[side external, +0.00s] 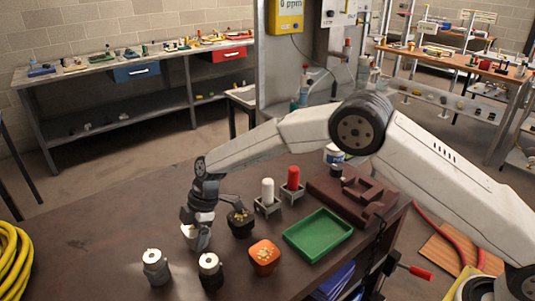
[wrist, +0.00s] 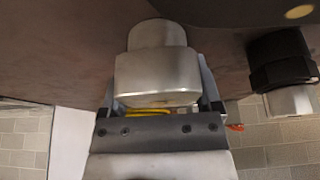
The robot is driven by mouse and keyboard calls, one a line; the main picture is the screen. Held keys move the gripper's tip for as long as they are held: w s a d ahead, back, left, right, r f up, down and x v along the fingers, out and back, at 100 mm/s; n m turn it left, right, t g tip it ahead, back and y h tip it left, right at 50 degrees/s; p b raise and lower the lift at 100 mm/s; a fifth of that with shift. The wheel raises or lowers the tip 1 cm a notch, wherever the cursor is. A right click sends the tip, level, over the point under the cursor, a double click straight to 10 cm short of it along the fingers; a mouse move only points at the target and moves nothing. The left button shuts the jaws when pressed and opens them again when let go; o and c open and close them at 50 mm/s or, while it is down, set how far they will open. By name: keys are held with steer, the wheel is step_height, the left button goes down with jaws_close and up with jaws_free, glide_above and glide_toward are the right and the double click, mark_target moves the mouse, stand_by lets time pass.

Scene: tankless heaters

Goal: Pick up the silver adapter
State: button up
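A silver adapter (wrist: 157,72), a stepped metal cylinder with a narrower end, fills the space between the two fingers in the wrist view. My gripper (wrist: 158,95) has one finger along each side of it. The adapter covers the inner faces of the fingers, so whether they press on it is hidden. In the side external view my gripper (side external: 203,238) points down at the dark table, and the adapter (side external: 188,233) is partly behind it. Whether the adapter rests on the table or hangs just above is unclear.
A black fitting with a silver end (wrist: 285,75) stands close to the right in the wrist view. On the dark table (side external: 105,225) are a silver-grey fitting (side external: 156,268), a black one (side external: 210,270), an orange part (side external: 264,257) and a green tray (side external: 318,236).

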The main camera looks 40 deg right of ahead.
steer(key=c, duration=0.7)
steer(key=shift+r, duration=0.1)
steer(key=shift+r, duration=0.15)
steer(key=shift+r, duration=0.45)
steer(key=s+d+r, duration=0.2)
steer(key=s+r, duration=0.4)
steer(key=s+d+r, duration=0.3)
steer(key=s+r, duration=0.2)
steer(key=s, duration=0.1)
steer(key=shift+s+d+r, duration=0.25)
steer(key=shift+s+r, duration=0.1)
steer(key=shift+s, duration=0.05)
steer(key=shift+d, duration=0.1)
